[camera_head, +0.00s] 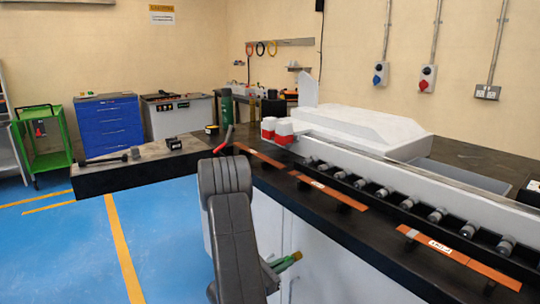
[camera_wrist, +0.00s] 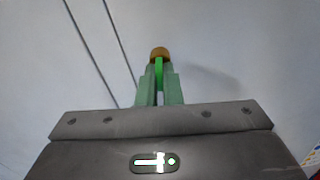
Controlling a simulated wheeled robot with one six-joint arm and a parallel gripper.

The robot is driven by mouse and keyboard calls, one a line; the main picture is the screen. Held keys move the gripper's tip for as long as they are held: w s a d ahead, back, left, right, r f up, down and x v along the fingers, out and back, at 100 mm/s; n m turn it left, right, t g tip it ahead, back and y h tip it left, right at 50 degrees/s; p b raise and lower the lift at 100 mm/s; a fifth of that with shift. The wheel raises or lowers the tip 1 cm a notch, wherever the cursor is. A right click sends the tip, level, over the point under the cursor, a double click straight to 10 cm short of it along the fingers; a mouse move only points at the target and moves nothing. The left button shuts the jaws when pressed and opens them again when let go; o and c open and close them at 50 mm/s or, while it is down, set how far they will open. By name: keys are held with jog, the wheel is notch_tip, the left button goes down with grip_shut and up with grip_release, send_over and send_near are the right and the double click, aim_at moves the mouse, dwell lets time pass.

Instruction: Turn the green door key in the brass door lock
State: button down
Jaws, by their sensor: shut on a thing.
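The brass door lock (camera_wrist: 159,52) is a round brass piece on a pale door panel (camera_wrist: 225,50), at the upper middle of the wrist view. The bright green door key (camera_wrist: 159,73) stands upright in the picture just below the lock, its far end meeting the brass. My gripper (camera_wrist: 158,86) has pale green fingers and is shut on the key. In the head view my gripper (camera_head: 284,264) shows low at the front of the white cabinet, beside a small brass spot (camera_head: 297,256). The key's tip is hidden, and I cannot tell how far it is turned.
The white cabinet front (camera_head: 335,270) is under the black bench top (camera_head: 340,205). Copper bars (camera_head: 325,190) and a row of rollers lie on the bench. Two dark seams run down the panel left of the lock. Blue floor (camera_head: 165,230) is open at left.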

jog(key=shift+n, duration=0.4)
jog(key=shift+r+n+p, duration=0.2)
jog(key=shift+n+p, duration=0.65)
jog(key=shift+n, duration=0.05)
jog(key=c, duration=2)
grip_release()
jog(key=shift+f+n, duration=0.15)
jog(key=shift+n, duration=0.15)
jog(key=o, duration=0.5)
jog(key=v, duration=1.4)
jog(key=shift+b, duration=0.35)
